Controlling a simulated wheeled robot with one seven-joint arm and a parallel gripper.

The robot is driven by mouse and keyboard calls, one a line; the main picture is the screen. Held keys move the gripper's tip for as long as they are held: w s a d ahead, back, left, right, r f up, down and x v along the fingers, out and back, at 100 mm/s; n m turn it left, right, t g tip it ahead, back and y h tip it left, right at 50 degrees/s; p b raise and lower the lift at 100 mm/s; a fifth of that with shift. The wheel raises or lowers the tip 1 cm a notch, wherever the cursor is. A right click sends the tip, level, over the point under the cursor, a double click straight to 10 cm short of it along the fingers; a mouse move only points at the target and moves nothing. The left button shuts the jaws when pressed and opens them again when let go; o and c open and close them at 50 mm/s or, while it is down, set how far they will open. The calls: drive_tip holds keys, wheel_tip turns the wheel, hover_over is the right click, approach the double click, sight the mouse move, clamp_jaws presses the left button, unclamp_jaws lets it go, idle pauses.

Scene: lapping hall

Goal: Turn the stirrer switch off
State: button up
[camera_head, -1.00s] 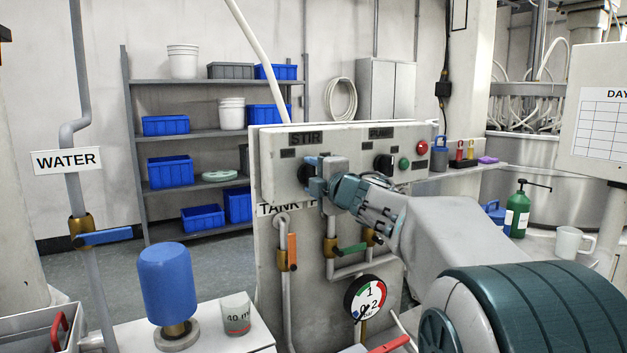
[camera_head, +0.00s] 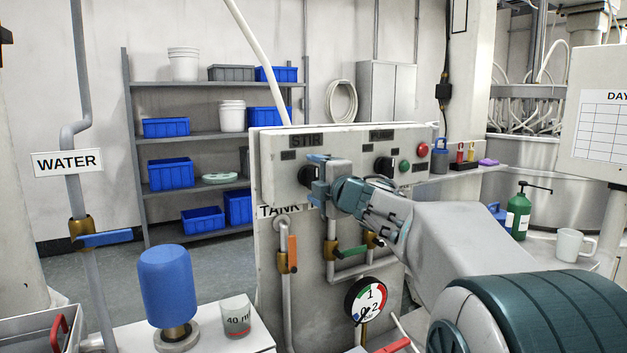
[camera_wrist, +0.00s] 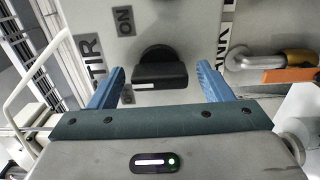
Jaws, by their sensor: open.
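The stirrer switch is a black rotary knob (camera_head: 306,176) under the STIR label (camera_head: 305,140) on the grey panel. In the wrist view the knob (camera_wrist: 158,70) shows a raised bar lying across the picture, with a pale line on its near face. An ON label (camera_wrist: 125,20) is beyond it to the left; a second label (camera_wrist: 127,94) near the left finger is partly hidden and hard to read. My gripper (camera_head: 317,176) is at the panel, open. Its two blue fingers stand on either side of the knob in the wrist view, with gaps between them and it.
Right of my gripper the panel has another black knob (camera_head: 383,166), a green button (camera_head: 405,167) and a red button (camera_head: 422,150). Below are an orange-handled valve (camera_head: 292,252), a green-handled valve (camera_head: 352,251) and a gauge (camera_head: 366,300).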

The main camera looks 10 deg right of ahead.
drive_tip(key=v, duration=1.2)
drive_tip(key=shift+s, duration=0.4)
drive_tip(key=shift+d, duration=0.15)
drive_tip(key=s+d+f+m+g+h+p, duration=0.2)
drive_tip(key=s+f+m+g+h+p, duration=0.65)
drive_tip(key=s+f+m, duration=0.8)
drive_tip(key=s+a+f+m+g+y, duration=0.3)
drive_tip(key=s+a+f+m+g, duration=0.1)
drive_tip(key=s+a+m+g, duration=0.1)
drive_tip(key=shift+s+a+f+g+p, duration=0.45)
drive_tip(key=shift+s+a, duration=0.1)
drive_tip(key=shift+s, duration=0.35)
drive_tip(key=shift+m, duration=0.25)
